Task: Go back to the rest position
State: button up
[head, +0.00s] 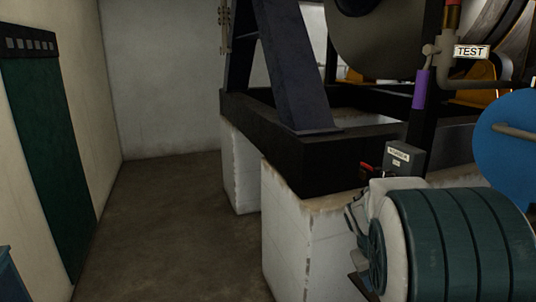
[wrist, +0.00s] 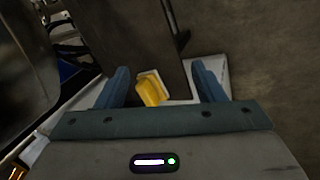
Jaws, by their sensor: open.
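My gripper (wrist: 163,80) shows in the wrist view with its two blue fingers spread wide apart. A yellow piece (wrist: 150,90) appears between the fingers, beside a pale edge (wrist: 180,101). I see no finger touching it, and its distance from the gripper is hard to judge. My gripper does not show in the head view.
A ribbed green motor (head: 455,245) and a grey box (head: 405,158) with a red part stand at the right. A black frame (head: 300,155) rests on white plinths (head: 285,240). Brown floor (head: 175,230) is clear between the frame and the left wall with a green panel (head: 50,140).

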jog(key=s+a+r+t+y, duration=0.1)
jog(key=s+a+y, duration=0.1)
jog(key=s+a, duration=0.4)
jog(key=s+a+r+m+t+y, duration=0.1)
jog(key=s+a+r+y, duration=0.1)
jog(key=s+a, duration=0.5)
jog(key=s, duration=0.5)
jog(key=shift+s+y, duration=0.3)
